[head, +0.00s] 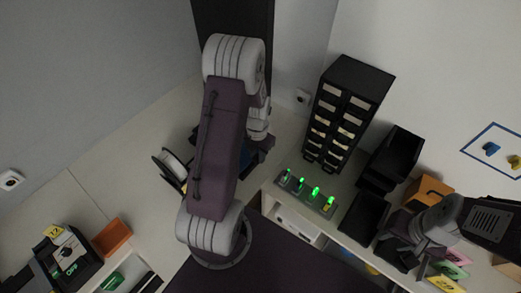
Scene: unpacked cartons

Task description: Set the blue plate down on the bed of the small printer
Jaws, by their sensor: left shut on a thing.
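My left arm reaches up the middle of the head view and hides much of the scene behind it. My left gripper (258,142) is at its far end, shut on the blue plate (245,156), of which only a dark blue sliver shows beside the arm. The small printer is largely hidden behind this arm; a white spool (173,166) on a dark holder shows just left of the arm. I cannot tell whether the plate touches the bed. My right gripper (398,250) is at the lower right, dark and partly hidden by its own arm, its jaws unclear.
A black drawer cabinet (344,110) stands right of the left gripper. A strip with several green-lit pieces (307,194) lies in front of it. Black bins (394,158) stand further right.

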